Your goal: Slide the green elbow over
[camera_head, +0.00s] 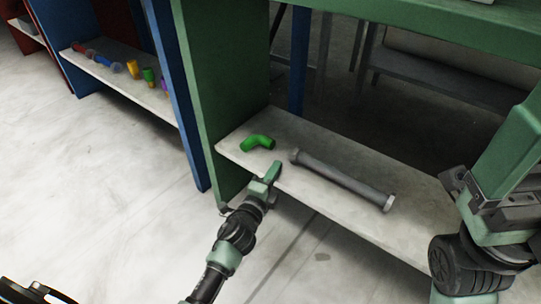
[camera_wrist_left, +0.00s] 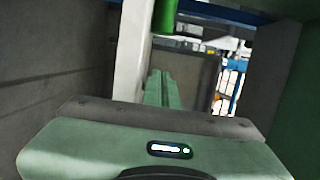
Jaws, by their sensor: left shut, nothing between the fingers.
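The green elbow (camera_head: 258,142), a short bent pipe, lies on the pale lower shelf (camera_head: 228,146) of the green frame, near its left end. My left gripper (camera_head: 275,171) is shut and empty at the shelf's front edge, just in front of the elbow and slightly to its right. I see no clear contact between them. In the left wrist view the shut fingers (camera_wrist_left: 162,88) point forward along the shelf, and part of the elbow (camera_wrist_left: 165,14) shows at the top edge. Part of my right arm shows at the right, but its fingertips are not visible.
A long grey bar (camera_head: 343,180) with wider ends lies on the shelf right of the elbow. The green side panel (camera_head: 222,75) stands close on the left. Another shelf (camera_head: 117,78) farther left holds several coloured pieces. The shelf's front right part is clear.

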